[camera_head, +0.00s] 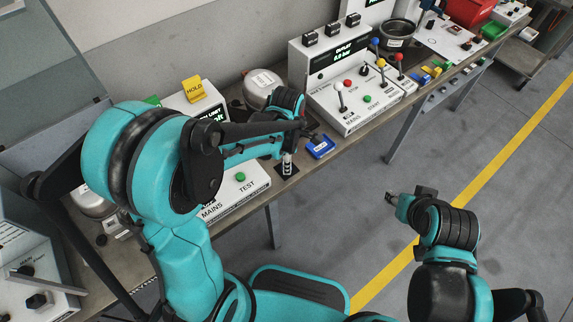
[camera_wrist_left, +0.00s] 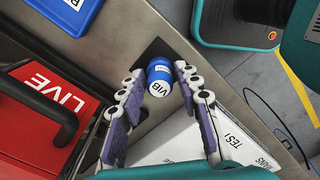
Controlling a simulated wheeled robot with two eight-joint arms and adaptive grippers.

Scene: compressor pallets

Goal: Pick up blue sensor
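The blue sensor (camera_wrist_left: 160,82), a small blue cylinder with a white band and "VIB" on its top, stands on a dark square pad in the left wrist view. My left gripper (camera_wrist_left: 159,73) has its two fingers apart on either side of the sensor, with small visible gaps. In the head view my left arm reaches over the bench and its gripper hides most of the sensor; the dark pad (camera_head: 287,173) shows near the bench's front edge. My right gripper (camera_head: 391,198) hangs over the floor, away from the bench; its fingers are too small to read.
A blue labelled block (camera_head: 320,147) lies right of the pad. A red box marked "LIVE" (camera_wrist_left: 45,95) with a black handle and a white test box (camera_head: 241,190) stand close to the gripper. A lever control panel (camera_head: 352,100) stands farther right. Floor in front is clear.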

